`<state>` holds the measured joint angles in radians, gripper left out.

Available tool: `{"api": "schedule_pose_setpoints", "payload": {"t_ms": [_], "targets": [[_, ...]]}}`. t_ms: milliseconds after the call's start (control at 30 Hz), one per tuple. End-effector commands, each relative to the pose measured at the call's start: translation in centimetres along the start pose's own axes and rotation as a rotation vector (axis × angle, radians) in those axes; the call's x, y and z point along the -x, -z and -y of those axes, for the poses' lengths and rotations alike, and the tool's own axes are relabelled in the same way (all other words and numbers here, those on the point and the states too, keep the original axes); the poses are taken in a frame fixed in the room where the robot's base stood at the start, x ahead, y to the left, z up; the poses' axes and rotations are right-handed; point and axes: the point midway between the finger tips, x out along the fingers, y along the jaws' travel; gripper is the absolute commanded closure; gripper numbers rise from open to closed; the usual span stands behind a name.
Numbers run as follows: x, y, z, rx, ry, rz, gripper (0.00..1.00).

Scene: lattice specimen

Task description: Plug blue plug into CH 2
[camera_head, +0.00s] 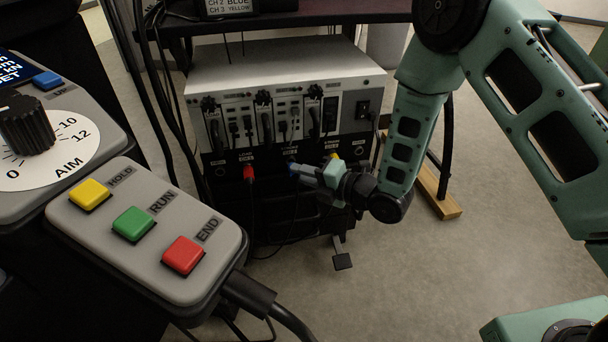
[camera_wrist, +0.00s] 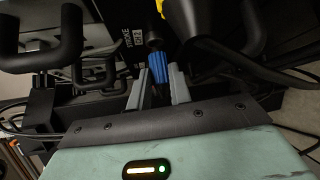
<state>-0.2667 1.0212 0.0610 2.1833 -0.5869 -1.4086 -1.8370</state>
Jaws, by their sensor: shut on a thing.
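The blue plug (camera_wrist: 160,68) is between the fingers of my gripper (camera_wrist: 158,85) in the wrist view, with its far end close to a dark round socket (camera_wrist: 154,40). I cannot tell whether plug and socket are joined. In the head view my gripper (camera_head: 307,172) is at the lower front panel of the grey rack unit (camera_head: 270,75), and a bit of the blue plug (camera_head: 292,167) shows at its tip. A red plug (camera_head: 249,173) is at the panel to the left, with a cable hanging down. A yellow plug (camera_head: 334,157) is to the right, partly hidden by my gripper.
Black handles and cables cover the unit's front. A control box (camera_head: 150,230) with yellow, green and red buttons stands in the left foreground, beside a dial panel (camera_head: 50,145). A sign (camera_head: 230,7) listing channel colours is at the top. Grey floor is open at the right.

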Motion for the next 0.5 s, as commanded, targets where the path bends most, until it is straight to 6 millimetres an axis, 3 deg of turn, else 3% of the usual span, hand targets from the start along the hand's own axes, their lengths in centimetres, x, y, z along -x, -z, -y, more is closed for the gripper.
{"api": "schedule_pose_setpoints", "payload": {"t_ms": [500], "targets": [[-0.51,-0.50,-0.02,0.000,-0.001,0.000,1.00]]}}
